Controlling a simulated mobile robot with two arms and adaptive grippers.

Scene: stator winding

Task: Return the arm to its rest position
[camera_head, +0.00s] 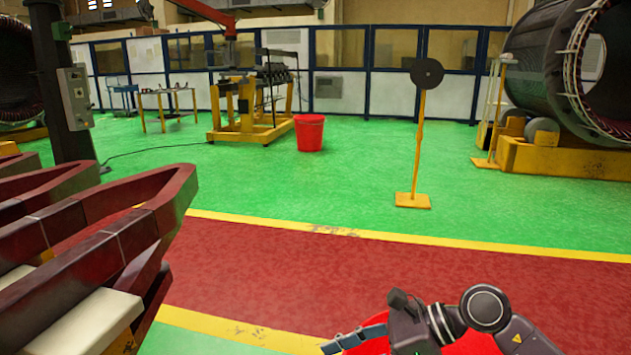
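My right arm (487,307) comes in at the bottom right. Its dark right gripper (406,322) is low in the picture, over or in front of a red rounded object (372,333) that is cut off by the bottom edge. A thin grey-blue strip (347,339) extends left from beside the gripper; I cannot tell whether it is held or part of something else. The fingertips are not clear. My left arm and gripper are out of view.
Dark red coil bars (105,240) with a pale block (85,325) fill the lower left. A red bucket (309,133), a yellow stand with a black disc (427,74) and a large stator (540,55) stand beyond. The red walkway (330,270) ahead is clear.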

